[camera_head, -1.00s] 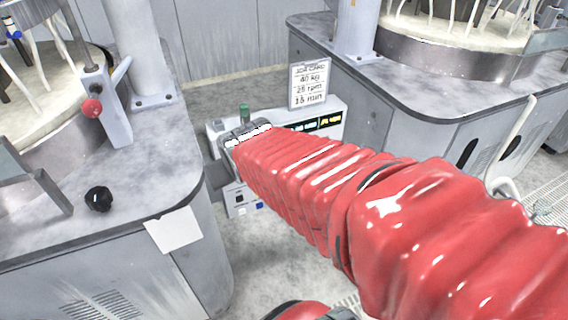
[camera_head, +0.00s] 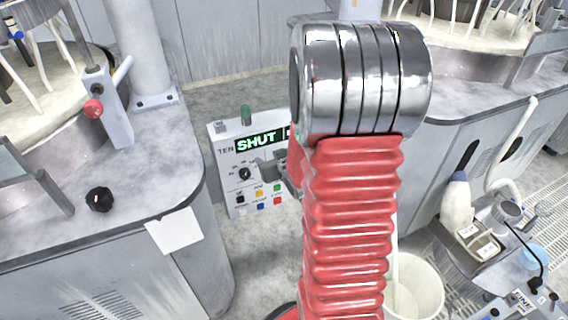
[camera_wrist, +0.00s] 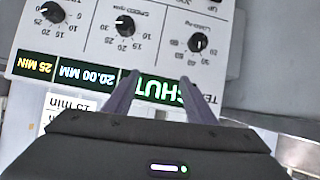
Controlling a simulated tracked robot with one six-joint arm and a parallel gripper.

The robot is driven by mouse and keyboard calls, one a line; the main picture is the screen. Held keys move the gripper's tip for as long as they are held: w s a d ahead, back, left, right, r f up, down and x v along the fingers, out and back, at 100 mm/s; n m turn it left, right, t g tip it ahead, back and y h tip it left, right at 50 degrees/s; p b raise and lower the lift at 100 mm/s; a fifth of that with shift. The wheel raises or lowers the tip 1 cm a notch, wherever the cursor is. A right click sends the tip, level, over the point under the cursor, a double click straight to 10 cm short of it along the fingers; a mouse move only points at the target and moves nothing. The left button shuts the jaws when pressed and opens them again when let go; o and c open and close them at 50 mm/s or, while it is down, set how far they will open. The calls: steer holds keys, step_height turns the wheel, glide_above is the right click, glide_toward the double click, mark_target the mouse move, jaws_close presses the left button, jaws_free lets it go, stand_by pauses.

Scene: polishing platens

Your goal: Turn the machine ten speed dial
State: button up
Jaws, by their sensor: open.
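The machine ten panel (camera_head: 228,150) is a white box, its display (camera_head: 262,141) reading SHUT. The speed dial, a black knob marked SPEED rpm (camera_wrist: 125,26), shows upside down at the top middle of the wrist view. My arm hides it in the head view. To its right in the wrist view is the load dial (camera_wrist: 198,42), which also shows in the head view (camera_head: 244,174). My gripper (camera_wrist: 158,78) is open and empty. Its fingers appear over the display row, with the speed dial beyond the left fingertip. I cannot tell whether they touch the panel.
A third dial (camera_wrist: 52,12) is at the wrist view's left. A white card (camera_wrist: 65,103) shows beside the display. Coloured buttons (camera_head: 260,196) sit low on the panel, and a green knob (camera_head: 246,114) is on top. A grey bench (camera_head: 150,165) stands left, a white bucket (camera_head: 415,285) right.

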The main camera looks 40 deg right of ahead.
steer(key=s+d+f+m+t+h, duration=0.1)
steer(key=s+d+f+m+t, duration=0.4)
steer(key=s+f, duration=0.5)
step_height(320, 180, down, 2)
steer(key=shift+s+d+f+t, duration=0.1)
steer(key=shift+s+d+t, duration=0.25)
steer(key=shift+d+t, duration=0.25)
steer(key=shift+w+d, duration=0.1)
steer(key=shift+d, duration=0.05)
steer(key=x, duration=1.3)
steer(key=shift+w+d+f, duration=0.2)
steer(key=shift+w, duration=0.1)
steer(key=shift+c, duration=0.4)
steer(key=c, duration=0.9)
steer(key=shift+a, duration=0.15)
steer(key=shift+c, duration=0.3)
